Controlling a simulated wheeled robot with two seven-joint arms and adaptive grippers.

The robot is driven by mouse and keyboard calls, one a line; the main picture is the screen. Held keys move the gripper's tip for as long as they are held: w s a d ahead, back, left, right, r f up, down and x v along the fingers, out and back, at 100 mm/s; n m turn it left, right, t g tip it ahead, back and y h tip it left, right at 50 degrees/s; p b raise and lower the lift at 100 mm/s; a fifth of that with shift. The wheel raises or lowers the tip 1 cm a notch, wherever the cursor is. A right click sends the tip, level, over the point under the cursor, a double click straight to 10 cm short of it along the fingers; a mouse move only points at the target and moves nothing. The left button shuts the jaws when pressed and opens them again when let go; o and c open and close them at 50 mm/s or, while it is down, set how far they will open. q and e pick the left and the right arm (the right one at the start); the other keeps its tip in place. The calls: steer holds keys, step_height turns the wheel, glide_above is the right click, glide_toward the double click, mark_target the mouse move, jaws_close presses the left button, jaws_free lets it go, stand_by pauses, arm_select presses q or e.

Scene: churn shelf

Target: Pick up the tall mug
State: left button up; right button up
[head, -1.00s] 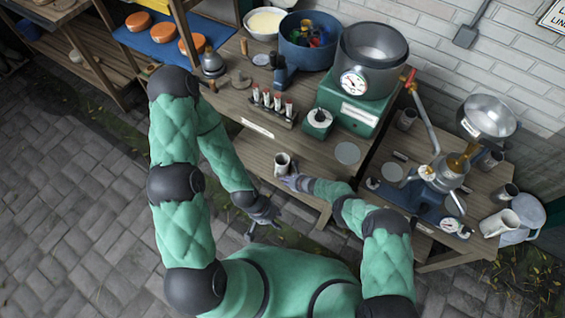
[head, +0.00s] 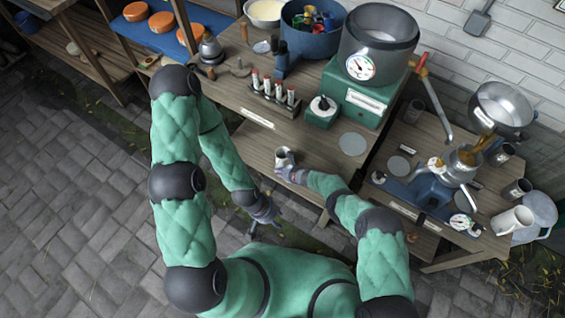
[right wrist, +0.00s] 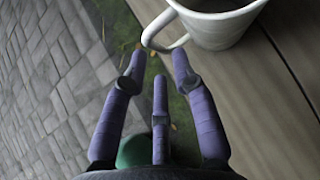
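A white mug (head: 284,156) stands upright near the front edge of the lower wooden shelf. In the right wrist view the mug (right wrist: 222,22) shows at the top, with its looped handle facing my fingers and a dark inside. My right gripper (head: 287,172) is just in front of it. In the wrist view its purple fingers (right wrist: 160,68) are spread, with the handle just beyond the tips and nothing held. My left gripper (head: 268,214) hangs low, away from the shelf; its fingers look spread and empty.
Above the shelf, a wooden worktop carries a vial rack (head: 273,94), a green scale with a steel pot (head: 378,45) and a blue tub (head: 312,35). The right bench holds a separator (head: 460,165) and dark cups (head: 517,188).

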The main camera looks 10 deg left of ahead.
steer(key=shift+b+x, duration=2.3)
steer(key=shift+b, duration=0.25)
steer(key=shift+a+f+b, duration=0.2)
steer(key=shift+f+b, duration=0.1)
steer(key=shift+b, duration=0.1)
steer(key=shift+r, duration=0.1)
jaws_close()
